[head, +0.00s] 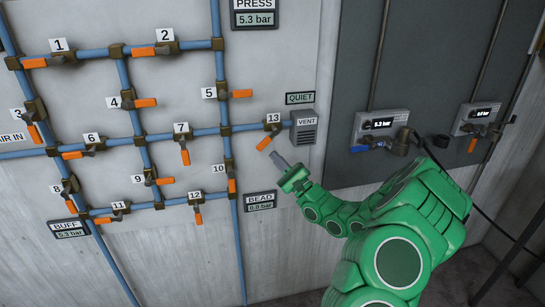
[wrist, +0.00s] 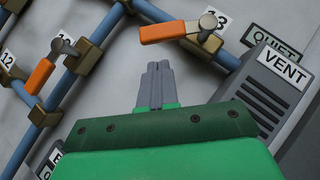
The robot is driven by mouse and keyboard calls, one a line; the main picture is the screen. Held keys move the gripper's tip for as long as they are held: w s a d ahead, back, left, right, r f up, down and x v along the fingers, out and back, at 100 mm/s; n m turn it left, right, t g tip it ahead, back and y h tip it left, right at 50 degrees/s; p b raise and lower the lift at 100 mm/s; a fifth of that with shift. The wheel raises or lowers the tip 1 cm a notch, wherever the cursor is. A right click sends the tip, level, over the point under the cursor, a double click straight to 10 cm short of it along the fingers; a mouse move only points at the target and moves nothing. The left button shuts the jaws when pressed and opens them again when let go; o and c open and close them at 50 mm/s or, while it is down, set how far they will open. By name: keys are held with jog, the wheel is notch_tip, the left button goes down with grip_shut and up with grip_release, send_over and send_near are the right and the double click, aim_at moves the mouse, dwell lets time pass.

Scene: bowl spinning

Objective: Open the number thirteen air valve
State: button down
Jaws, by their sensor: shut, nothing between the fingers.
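The number thirteen air valve (head: 273,127) sits on the blue pipe just left of the VENT box. Its orange handle (head: 264,143) slants down and left, neither along the pipe nor square across it. In the wrist view the valve (wrist: 205,40) is at the top, with its orange handle (wrist: 163,32) pointing left and the 13 label partly hidden. My gripper (head: 275,159) is just below and right of the handle's end in the head view. In the wrist view its grey fingers (wrist: 158,66) are together and empty, below the handle with a gap visible between them.
The VENT box (head: 303,129) is close on the right, under the QUIET sign (head: 300,98). Valve 10's handle (head: 232,185) and the BEAD display (head: 261,201) are to the lower left. Several other orange-handled valves fill the pipe grid. A dark panel (head: 350,90) stands at right.

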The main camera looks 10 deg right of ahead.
aim_at(257, 148)
jog(key=shift+a+r, duration=0.75)
jog(key=shift+a, duration=0.1)
jog(key=shift+a+r, duration=0.1)
jog(key=shift+a, duration=0.3)
jog(key=shift+a+r, duration=0.25)
jog(key=shift+a, duration=0.25)
jog(key=shift+a+r, duration=0.25)
jog(key=shift+a, duration=0.2)
jog(key=shift+a+m, duration=0.2)
jog(key=shift+m, duration=0.1)
jog(key=m+t+h, duration=0.1)
jog(key=m, duration=0.1)
jog(key=r+m+t+h, duration=0.1)
jog(key=m+t+h, duration=0.1)
jog(key=m, duration=0.1)
jog(key=a+m+t+h, duration=0.1)
jog(key=m+t, duration=0.1)
jog(key=shift+a+r+h, duration=0.1)
jog(key=shift+r+h, duration=0.1)
jog(key=shift+h, duration=0.2)
jog(key=shift+a+r+m, duration=0.25)
jog(key=shift+r+m, duration=0.05)
jog(key=shift+r, duration=0.15)
